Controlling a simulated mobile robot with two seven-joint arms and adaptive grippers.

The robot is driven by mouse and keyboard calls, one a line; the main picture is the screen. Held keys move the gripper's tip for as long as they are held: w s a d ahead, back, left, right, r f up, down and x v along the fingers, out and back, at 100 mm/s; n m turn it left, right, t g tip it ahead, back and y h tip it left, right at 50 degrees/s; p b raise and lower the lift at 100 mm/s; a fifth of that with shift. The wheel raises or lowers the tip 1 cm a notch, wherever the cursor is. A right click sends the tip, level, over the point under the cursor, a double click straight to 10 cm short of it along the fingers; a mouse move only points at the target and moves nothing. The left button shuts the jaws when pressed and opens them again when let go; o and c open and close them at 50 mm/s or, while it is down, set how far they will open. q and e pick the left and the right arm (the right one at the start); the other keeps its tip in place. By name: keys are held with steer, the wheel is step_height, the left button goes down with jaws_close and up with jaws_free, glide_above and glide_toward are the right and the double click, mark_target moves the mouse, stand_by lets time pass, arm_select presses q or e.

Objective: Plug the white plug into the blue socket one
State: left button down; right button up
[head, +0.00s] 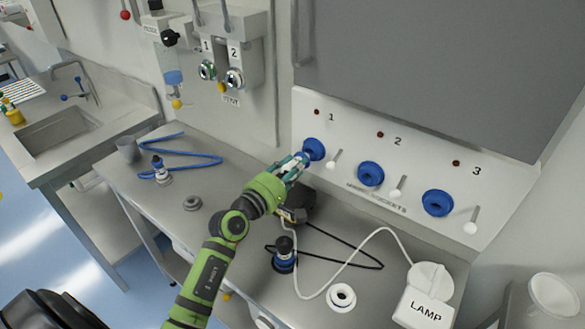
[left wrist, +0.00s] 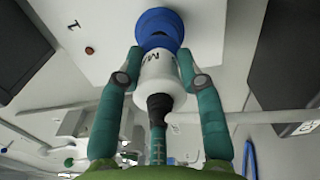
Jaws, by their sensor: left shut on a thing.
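The white plug (left wrist: 158,68) with a black cable end is between the fingers of my left gripper (head: 293,165), which is shut on it. The fingers grip its sides in the left wrist view (left wrist: 158,82). Blue socket one (head: 314,148) is on the sloping white panel under the label 1. In the left wrist view, the blue socket (left wrist: 158,25) is directly ahead of the plug, in line with it. The plug's front meets or overlaps the socket's ring there; how deep it sits cannot be told. The gripper mostly hides the plug in the head view. My right gripper is not in view.
Blue sockets two (head: 371,173) and three (head: 438,202) are to the right, with white levers between. A black-topped blue plug (head: 284,254), a white ring (head: 341,297) and the lamp base (head: 425,302) with its white cable stand on the bench. A blue cable (head: 195,160) lies left.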

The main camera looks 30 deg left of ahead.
arm_select(q)
steer(key=shift+w+d, duration=0.2)
steer(key=shift+w, duration=1.3)
steer(key=shift+w+r, duration=0.15)
stand_by(0.8)
steer(key=c, duration=1)
jaws_free()
steer(key=shift+c, duration=0.2)
steer(key=o, duration=0.3)
steer(key=shift+w, duration=0.1)
steer(key=s, duration=0.4)
steer(key=s+a, duration=0.1)
steer(key=s, duration=0.7)
steer(key=shift+a, duration=0.3)
